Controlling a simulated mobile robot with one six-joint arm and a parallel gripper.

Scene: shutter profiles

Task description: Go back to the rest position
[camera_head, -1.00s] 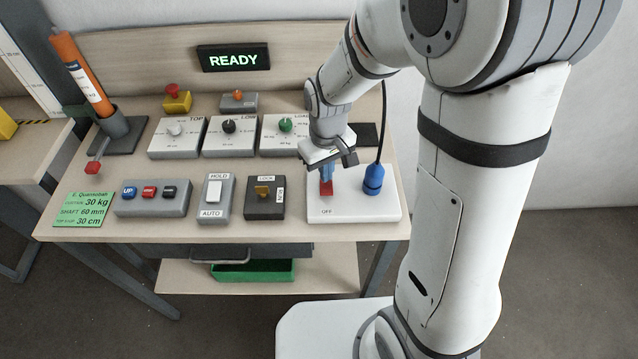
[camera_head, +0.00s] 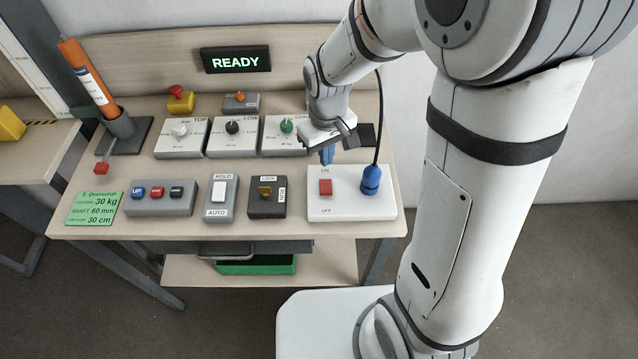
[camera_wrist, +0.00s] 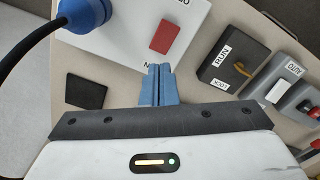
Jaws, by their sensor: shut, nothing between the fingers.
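My gripper (camera_head: 327,156) is above the back edge of the white switch box (camera_head: 350,211), with its blue fingers together and empty. In the wrist view the shut fingers (camera_wrist: 160,84) point toward the box, apart from the red rocker switch (camera_wrist: 165,37). That red switch (camera_head: 325,187) sits between the ON and OFF labels and is fully visible in the head view. A blue plug (camera_head: 371,181) with a black cable stands on the right of the box.
The bench holds a row of dial boxes (camera_head: 232,137), a button box (camera_head: 160,198), a HOLD/AUTO switch (camera_head: 219,198) and a LOCK box (camera_head: 267,197). A lit READY sign (camera_head: 235,60) stands behind. An orange tube (camera_head: 87,78) leans in a holder at left. The black cable rises right of my gripper.

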